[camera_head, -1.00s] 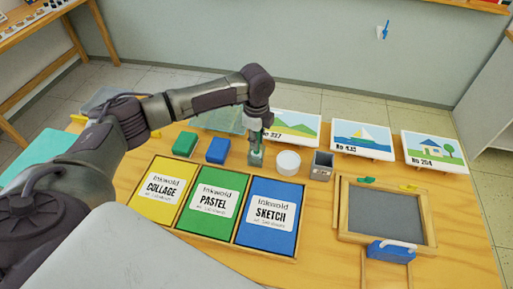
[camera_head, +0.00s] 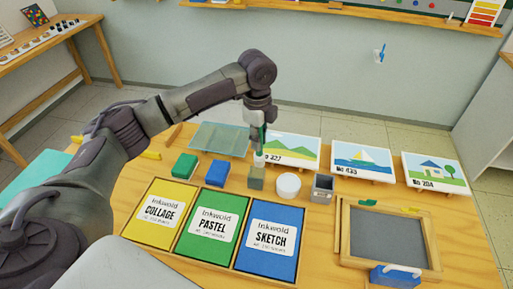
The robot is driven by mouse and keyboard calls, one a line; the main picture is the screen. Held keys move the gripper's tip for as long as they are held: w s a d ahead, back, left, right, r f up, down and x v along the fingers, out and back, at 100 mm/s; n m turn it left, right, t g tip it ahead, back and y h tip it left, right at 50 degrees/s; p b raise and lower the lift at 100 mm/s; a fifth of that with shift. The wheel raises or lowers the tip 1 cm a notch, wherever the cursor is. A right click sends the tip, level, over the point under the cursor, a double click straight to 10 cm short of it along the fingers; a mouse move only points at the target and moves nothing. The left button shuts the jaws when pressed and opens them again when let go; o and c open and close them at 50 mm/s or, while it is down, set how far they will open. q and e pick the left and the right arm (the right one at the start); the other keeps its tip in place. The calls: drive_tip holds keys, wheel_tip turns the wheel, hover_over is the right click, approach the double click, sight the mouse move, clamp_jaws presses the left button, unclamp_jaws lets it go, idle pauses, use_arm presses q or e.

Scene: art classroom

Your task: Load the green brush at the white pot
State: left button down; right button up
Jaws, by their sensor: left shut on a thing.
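My left gripper (camera_head: 260,122) is shut on the green brush (camera_head: 262,138), which it holds upright with its pale lower end down. The brush is above a small grey-brown block-shaped holder (camera_head: 256,178); whether its tip is fully clear of the holder is hard to tell. The white pot (camera_head: 288,186) stands just right of that holder, round and with a pale top. My right gripper is not in view.
A grey metal cup (camera_head: 322,188) stands right of the white pot. Green (camera_head: 184,166) and blue (camera_head: 217,173) blocks lie to the left. Picture cards (camera_head: 361,159) stand behind, labelled boxes (camera_head: 267,237) in front, and a framed slate (camera_head: 386,235) at right.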

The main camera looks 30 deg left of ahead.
use_arm(q)
drive_tip(key=w+d+r+h+p, duration=0.1)
drive_tip(key=d+h+p, duration=0.2)
drive_tip(key=d+p, duration=0.4)
wheel_tip(320, 180, down, 7)
drive_tip(key=t+b, duration=0.1)
drive_tip(key=b, duration=0.3)
drive_tip(key=shift+w+a, duration=0.3)
drive_tip(key=shift+f+b, duration=0.45)
idle(0.8)
drive_tip(key=shift+s+f, duration=0.1)
drive_tip(key=shift+s, duration=0.05)
idle(1.5)
drive_tip(key=shift+p, duration=0.35)
wheel_tip(320, 180, up, 7)
drive_tip(key=p, duration=0.6)
drive_tip(key=shift+p, duration=0.3)
